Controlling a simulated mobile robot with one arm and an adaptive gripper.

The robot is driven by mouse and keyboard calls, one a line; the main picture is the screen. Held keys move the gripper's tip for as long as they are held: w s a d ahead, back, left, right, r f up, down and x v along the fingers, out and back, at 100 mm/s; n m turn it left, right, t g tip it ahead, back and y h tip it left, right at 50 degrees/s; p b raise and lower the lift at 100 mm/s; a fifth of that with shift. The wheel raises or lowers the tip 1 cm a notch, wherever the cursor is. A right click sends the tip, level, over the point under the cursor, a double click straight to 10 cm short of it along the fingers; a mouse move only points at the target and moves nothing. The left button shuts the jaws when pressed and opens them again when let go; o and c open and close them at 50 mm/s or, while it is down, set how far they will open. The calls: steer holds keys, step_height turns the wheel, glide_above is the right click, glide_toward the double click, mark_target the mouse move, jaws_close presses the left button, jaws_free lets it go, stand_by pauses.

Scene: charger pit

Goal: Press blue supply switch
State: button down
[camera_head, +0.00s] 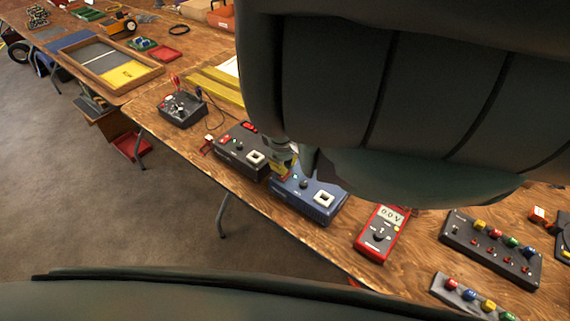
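The blue supply (318,212) is a low blue box near the front edge of the wooden table. A white square-framed part (323,198) sits on the right of its top, and a dark knob (304,184) is left of that. I cannot tell which part is the switch. My gripper (284,168) points down at the left rear part of the blue supply, over or beside it. Contact cannot be told. My large dark arm hides the area behind, and the fingertips are too small and partly covered to show whether they are open.
A similar black supply box (238,150) stands close on the left. A red multimeter (380,234) lies to the right. A black box with coloured buttons (490,247) and a grey button strip (470,298) are farther right. A joystick box (182,110) is at the left.

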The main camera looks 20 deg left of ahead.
steer(key=shift+w+f+b, duration=0.2)
steer(key=shift+f+b, duration=0.4)
steer(key=shift+b, duration=0.35)
steer(key=shift+w+d+r, duration=0.1)
steer(key=shift+r, duration=0.15)
steer(key=shift+s+r+p, duration=0.25)
steer(key=shift+r+p, duration=0.3)
steer(key=shift+p, duration=0.15)
steer(key=shift+w+r, duration=0.1)
steer(key=shift+r, duration=0.1)
